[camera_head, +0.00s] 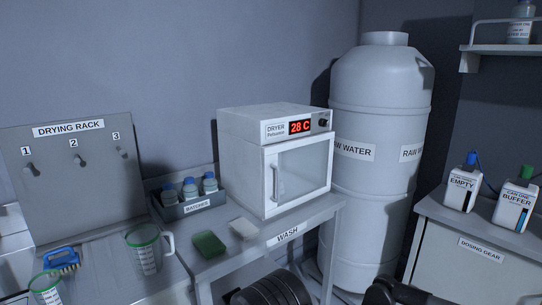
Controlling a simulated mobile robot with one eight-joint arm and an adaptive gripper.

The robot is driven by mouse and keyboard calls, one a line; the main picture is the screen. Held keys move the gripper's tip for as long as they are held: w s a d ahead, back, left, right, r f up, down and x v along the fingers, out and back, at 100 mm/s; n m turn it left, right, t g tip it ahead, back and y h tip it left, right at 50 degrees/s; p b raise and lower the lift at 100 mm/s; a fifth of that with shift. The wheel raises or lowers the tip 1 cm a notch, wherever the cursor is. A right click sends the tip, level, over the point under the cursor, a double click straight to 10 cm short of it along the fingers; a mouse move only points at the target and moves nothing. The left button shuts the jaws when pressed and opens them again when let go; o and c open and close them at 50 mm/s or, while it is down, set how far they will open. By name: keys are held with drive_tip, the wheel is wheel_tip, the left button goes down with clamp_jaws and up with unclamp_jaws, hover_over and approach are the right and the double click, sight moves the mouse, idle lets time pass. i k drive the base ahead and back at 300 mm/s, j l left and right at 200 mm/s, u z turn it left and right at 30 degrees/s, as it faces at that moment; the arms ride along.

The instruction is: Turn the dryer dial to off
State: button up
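The dryer (298,172) is a white box with a glass door and a vertical handle. It stands on the wash bench against the wall, with its door shut. The dryer dial (323,122) is a small dark knob at the right end of the top panel. It is too small for me to read its setting. Left of the dial, a red display (300,127) reads 28 C. Dark rounded parts, which look like my arm, show at the bottom edge, well below the dryer. No gripper fingers can be made out.
A tall raw water tank (382,110) stands right of the dryer. A batches tray (203,204) with bottles sits to its left. A green sponge (208,244) and a white block (243,228) lie in front. Green-rimmed jugs stand lower left. Bottles stand on the right-hand cabinet (480,251).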

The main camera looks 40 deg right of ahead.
sight(323, 123)
drive_tip(key=z, duration=1.45)
